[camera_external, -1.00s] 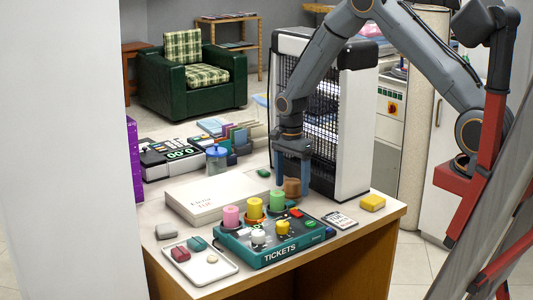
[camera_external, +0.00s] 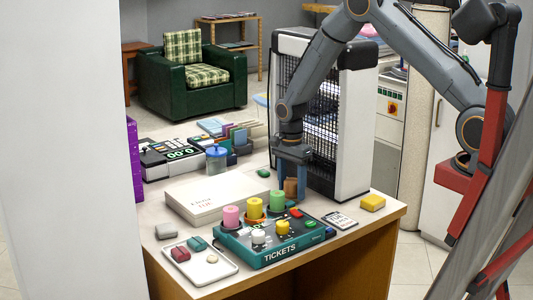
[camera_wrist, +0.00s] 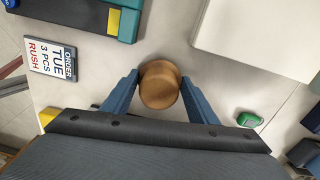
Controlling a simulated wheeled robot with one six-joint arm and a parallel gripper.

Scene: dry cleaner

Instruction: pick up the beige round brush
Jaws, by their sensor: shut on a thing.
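The beige round brush (camera_wrist: 159,85) shows in the wrist view as a short round tan-brown piece between my two blue fingers. In the external view the brush (camera_external: 291,187) is low between the fingertips, at the counter behind the ticket box. My gripper (camera_wrist: 158,90) is shut on it, with one finger against each side. In the external view my gripper (camera_external: 291,180) points straight down. I cannot tell whether the brush's underside touches the counter.
The teal ticket box (camera_external: 275,240) with coloured cylinders stands in front. A white box (camera_external: 215,196) lies left, a green piece (camera_external: 263,173) behind. An order card (camera_external: 339,220) and yellow block (camera_external: 372,202) lie right. A tall grille-sided unit (camera_external: 352,120) stands close behind.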

